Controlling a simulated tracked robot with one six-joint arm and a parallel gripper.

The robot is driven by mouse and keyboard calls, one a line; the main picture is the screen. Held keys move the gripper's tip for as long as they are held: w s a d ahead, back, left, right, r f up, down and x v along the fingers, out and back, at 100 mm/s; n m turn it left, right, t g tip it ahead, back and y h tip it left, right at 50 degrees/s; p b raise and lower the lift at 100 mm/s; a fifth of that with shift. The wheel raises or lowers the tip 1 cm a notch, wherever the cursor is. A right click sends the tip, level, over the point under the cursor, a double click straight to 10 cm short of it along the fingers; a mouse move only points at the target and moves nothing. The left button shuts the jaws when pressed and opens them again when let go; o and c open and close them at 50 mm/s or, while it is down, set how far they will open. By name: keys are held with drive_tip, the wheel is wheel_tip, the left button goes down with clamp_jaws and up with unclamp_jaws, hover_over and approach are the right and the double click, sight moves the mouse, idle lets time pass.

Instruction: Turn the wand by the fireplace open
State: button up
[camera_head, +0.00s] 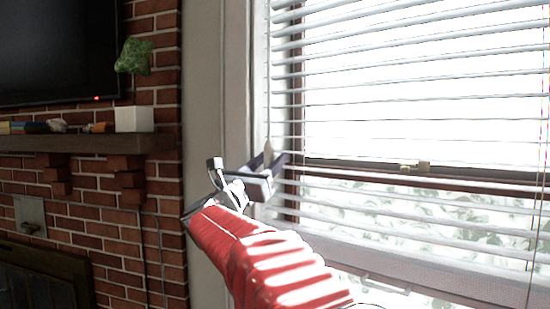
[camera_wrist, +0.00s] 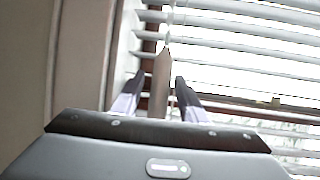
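The wand (camera_head: 268,148) hangs at the left edge of the white window blind (camera_head: 400,72), beside the window frame. Only its pale tapered lower end shows clearly; a thin line runs up from it. In the wrist view the wand (camera_wrist: 161,88) stands upright between the two fingers, with a small gap visible on each side. My gripper (camera_head: 271,158) is open around it, with the fingers pointing toward the window; it also shows in the wrist view (camera_wrist: 159,79). The blind's slats are tilted with bright gaps between them. The wand's lowest part is hidden behind the gripper body.
A brick fireplace wall (camera_head: 160,215) with a wooden mantel (camera_head: 80,143) stands to the left. The mantel bears a white box (camera_head: 134,119) and several small items. A dark screen (camera_head: 55,50) hangs above. A pale window frame (camera_head: 208,100) is close left of my gripper.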

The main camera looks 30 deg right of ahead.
drive_tip(key=v, duration=1)
drive_tip(key=shift+a+f, duration=0.1)
idle(0.3)
drive_tip(key=s+f+m+g+y, duration=0.2)
drive_tip(key=s+f+m+y, duration=0.15)
drive_tip(key=f, duration=0.55)
drive_tip(key=s+f+m+g+y, duration=0.1)
drive_tip(key=s+f+m+y, duration=0.15)
drive_tip(key=f+m, duration=0.45)
drive_tip(key=s+f+m+g+y, duration=0.2)
drive_tip(key=s+f+y, duration=0.15)
drive_tip(key=f, duration=0.75)
drive_tip(key=s+a+f+m+y, duration=0.5)
drive_tip(key=s+a, duration=0.3)
drive_tip(key=a, duration=0.1)
drive_tip(key=s+a+f+m+y, duration=0.5)
drive_tip(key=s+a, duration=0.3)
drive_tip(key=a, duration=0.1)
drive_tip(key=shift+s+f+m+t+y, duration=0.15)
drive_tip(key=shift+s+m+t+y, duration=0.15)
drive_tip(key=shift+m+t+y, duration=0.1)
